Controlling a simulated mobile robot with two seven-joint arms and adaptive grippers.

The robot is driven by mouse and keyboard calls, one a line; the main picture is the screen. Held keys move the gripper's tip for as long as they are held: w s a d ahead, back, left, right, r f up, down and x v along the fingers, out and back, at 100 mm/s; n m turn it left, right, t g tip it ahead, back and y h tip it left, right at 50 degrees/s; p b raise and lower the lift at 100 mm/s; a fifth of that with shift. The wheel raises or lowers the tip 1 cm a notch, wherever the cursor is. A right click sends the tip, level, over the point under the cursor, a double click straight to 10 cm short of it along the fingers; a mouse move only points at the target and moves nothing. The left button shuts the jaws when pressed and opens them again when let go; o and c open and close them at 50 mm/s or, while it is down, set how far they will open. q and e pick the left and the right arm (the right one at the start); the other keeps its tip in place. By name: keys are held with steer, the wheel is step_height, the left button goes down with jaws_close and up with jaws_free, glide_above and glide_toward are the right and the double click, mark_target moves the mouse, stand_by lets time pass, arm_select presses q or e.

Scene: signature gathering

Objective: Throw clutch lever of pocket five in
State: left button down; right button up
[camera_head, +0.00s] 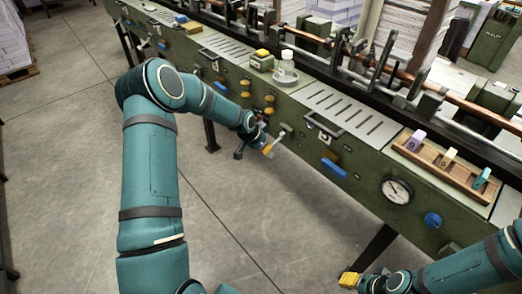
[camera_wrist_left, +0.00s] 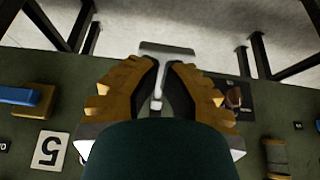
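My left gripper (camera_head: 267,143) is at the front face of the green machine. In the left wrist view, its two yellow fingers (camera_wrist_left: 162,82) are drawn close together around the stem of a metal lever with a crossbar end (camera_wrist_left: 168,49). The pads appear to touch the stem, though contact is partly hidden. A white label "5" (camera_wrist_left: 50,150) shows upside down on the panel to the left of the fingers. In the head view a grey lever fitting (camera_head: 285,131) sits beside the gripper. My right gripper (camera_head: 350,280) is low at the bottom edge; its opening is unclear.
A wooden tray (camera_head: 424,172) with coloured blocks and a bottle (camera_head: 286,64) on a dish stand on top. The floor (camera_head: 60,180) in front is clear.

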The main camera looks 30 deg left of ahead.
arm_select(q)
steer(key=s+a+r+p, duration=0.1)
steer(key=s+a+r, duration=0.2)
steer(key=s, duration=0.6)
steer(key=shift+a+r+p, duration=0.15)
steer(key=shift+r+p, duration=0.15)
steer(key=shift+r, duration=0.6)
steer(key=s+d+f+n+g+h, duration=0.1)
steer(key=s+d+f, duration=0.25)
steer(key=d, duration=0.55)
steer(key=s+d+f+n+h, duration=0.1)
steer(key=s+d+f, duration=0.25)
steer(key=d, duration=0.45)
steer(key=s+d+f+n+g, duration=0.1)
steer(key=s+d, duration=0.3)
steer(key=s, duration=0.2)
steer(key=s+d+f+n+g, duration=0.1)
steer(key=s+d+n, duration=0.1)
steer(key=s+d, duration=0.3)
steer(key=s, duration=0.2)
steer(key=shift+s+d+f+n, duration=0.3)
steer(key=shift+w+a, duration=0.1)
